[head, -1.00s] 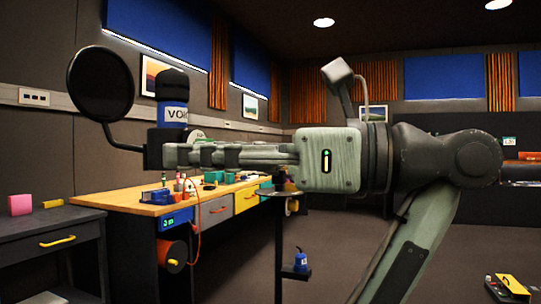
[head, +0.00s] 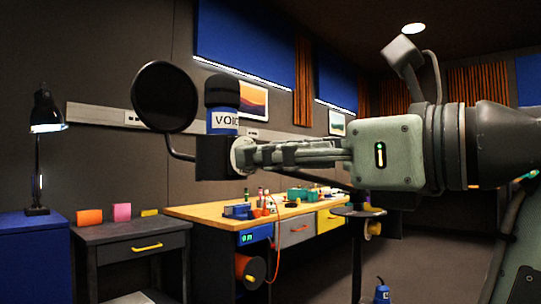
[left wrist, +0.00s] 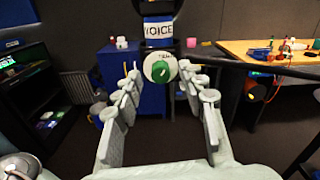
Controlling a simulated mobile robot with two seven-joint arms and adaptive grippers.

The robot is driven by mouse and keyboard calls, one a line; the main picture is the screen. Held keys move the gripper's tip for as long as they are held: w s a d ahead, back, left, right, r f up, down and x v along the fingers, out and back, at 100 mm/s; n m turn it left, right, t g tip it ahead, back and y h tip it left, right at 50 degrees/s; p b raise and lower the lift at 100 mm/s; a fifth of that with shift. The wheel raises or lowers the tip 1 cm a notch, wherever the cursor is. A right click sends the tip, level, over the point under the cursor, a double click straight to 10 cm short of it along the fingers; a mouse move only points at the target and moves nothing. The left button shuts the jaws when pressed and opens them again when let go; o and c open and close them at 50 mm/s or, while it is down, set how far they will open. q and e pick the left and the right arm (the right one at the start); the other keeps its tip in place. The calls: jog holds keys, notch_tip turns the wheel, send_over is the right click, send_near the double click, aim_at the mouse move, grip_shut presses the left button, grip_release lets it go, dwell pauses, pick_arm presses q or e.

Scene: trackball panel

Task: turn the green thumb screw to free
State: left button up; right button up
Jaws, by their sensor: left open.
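The green thumb screw (left wrist: 164,73) sits at the centre of a white round plate (left wrist: 152,66) in the left wrist view. The small lettering on the plate is too blurred to read. In the head view the plate's edge (head: 237,154) shows on the right side of the dark mount (head: 213,160) under the VOICE microphone (head: 222,122); the screw is hidden there by my fingers. My left gripper (head: 254,154) is open, level with the plate, its fingers pointing at it. In the left wrist view its fingertips (left wrist: 160,78) flank the screw; contact cannot be told. My right gripper is out of view.
A round black pop filter (head: 165,97) hangs on a bent arm left of the microphone. A wooden workbench (head: 190,212) with small items stands behind and below. A dark side table (head: 110,235), blue cabinet (head: 35,255) and desk lamp (head: 42,110) are at left.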

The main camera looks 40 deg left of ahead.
pick_arm(q)
jog(key=shift+w+a, duration=0.1)
jog(key=shift+a, duration=0.4)
jog(key=shift+c, duration=0.5)
grip_shut()
